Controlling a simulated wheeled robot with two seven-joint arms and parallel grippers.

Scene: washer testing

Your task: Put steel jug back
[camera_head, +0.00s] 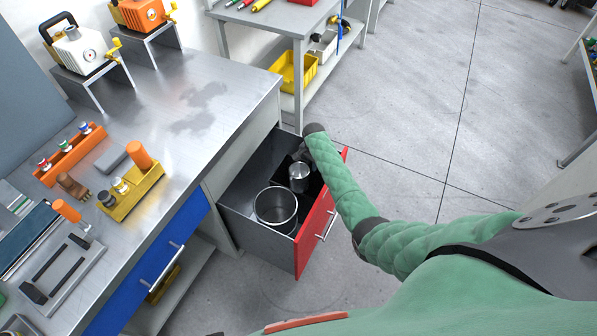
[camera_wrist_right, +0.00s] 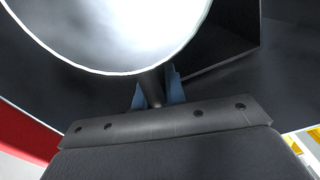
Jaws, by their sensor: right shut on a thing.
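My right gripper (camera_head: 301,155) reaches down into the drawer beside the jug and is partly hidden by my own sleeved arm. In the right wrist view the jug's round bright mouth (camera_wrist_right: 120,30) fills the top of the picture. The blue fingertips (camera_wrist_right: 158,92) are shut on its dark handle. I cannot tell whether the jug's base touches the drawer floor. My left gripper is not in view.
The grey drawer (camera_head: 246,226) has a red front and stands open. The metal workbench (camera_head: 205,75) with tools is on the left, above a blue drawer (camera_head: 150,262). The floor to the right is clear.

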